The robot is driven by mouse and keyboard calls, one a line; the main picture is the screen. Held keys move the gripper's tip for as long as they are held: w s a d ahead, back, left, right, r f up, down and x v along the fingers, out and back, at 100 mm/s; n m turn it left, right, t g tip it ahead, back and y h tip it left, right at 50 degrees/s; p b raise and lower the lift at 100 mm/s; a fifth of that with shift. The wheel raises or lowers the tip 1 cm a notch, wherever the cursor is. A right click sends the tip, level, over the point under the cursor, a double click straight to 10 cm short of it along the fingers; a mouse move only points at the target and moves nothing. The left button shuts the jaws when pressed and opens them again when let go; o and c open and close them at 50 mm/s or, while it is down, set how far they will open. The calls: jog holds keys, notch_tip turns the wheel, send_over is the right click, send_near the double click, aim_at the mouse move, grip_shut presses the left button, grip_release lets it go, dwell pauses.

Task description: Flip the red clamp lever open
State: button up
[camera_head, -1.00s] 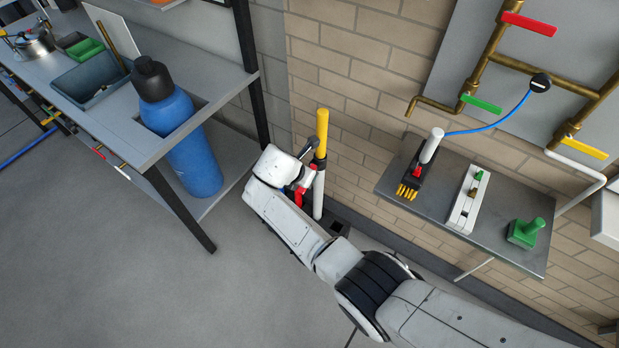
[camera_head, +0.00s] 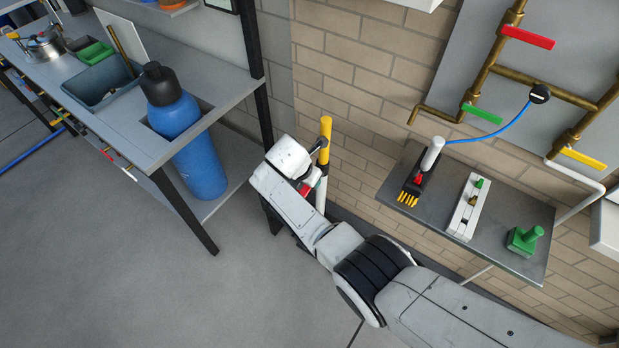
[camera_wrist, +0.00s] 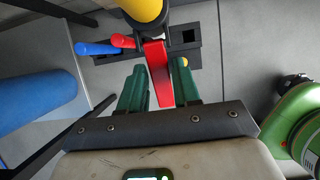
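The red clamp lever (camera_wrist: 155,70) hangs below a yellow tube end (camera_wrist: 142,8) in the wrist view. My gripper (camera_wrist: 160,66) is open, with its two green fingers on either side of the lever. A narrow gap shows by the right fingertip; I cannot tell whether the left finger touches the lever. In the head view a red part (camera_head: 307,187) shows beside the upright tube with the yellow top (camera_head: 325,127) and white lower part. My wrist hides most of the clamp and the fingers there.
A black floor stand (camera_wrist: 183,38) holds blue (camera_wrist: 97,48) and red handles beside the lever. A blue cylinder (camera_head: 197,160) stands in the bench (camera_head: 150,158) to the left. A brick wall lies behind the tube, and a grey shelf (camera_head: 470,245) with tools is at right.

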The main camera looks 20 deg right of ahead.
jog(key=shift+o, duration=1.4)
jog(key=shift+r, duration=0.1)
jog(key=p+v, duration=0.2)
jog(key=v, duration=0.8)
jog(key=shift+r, duration=0.3)
jog(key=shift+a, duration=0.15)
